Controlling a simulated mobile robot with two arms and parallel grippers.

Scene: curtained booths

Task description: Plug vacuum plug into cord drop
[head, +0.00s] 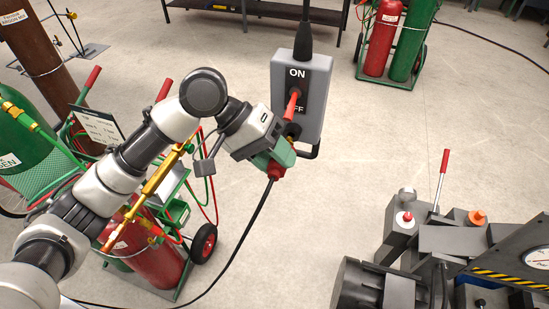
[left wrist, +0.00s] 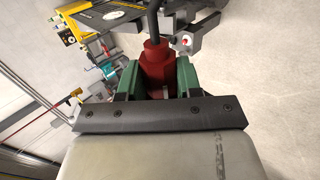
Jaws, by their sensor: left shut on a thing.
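The cord drop (head: 312,90) is a grey box hanging from a thick black cable, with ON and OFF marks and a red lever on its front. My left gripper (head: 278,160), with green fingers, is shut on the red vacuum plug (head: 275,171). It is at the lower left edge of the cord drop in the head view. In the left wrist view the plug (left wrist: 157,62) sits between both green fingers, its black cord leading away. The plug's front end is hidden, and I cannot tell whether it touches the cord drop. My right gripper is not in view.
A cart with a red cylinder (head: 150,250) stands below my left arm. A grey machine (head: 450,240) with a red-handled lever is at lower right. The plug's black cord (head: 240,240) curves down to the lower left. Floor right of the cord drop is clear.

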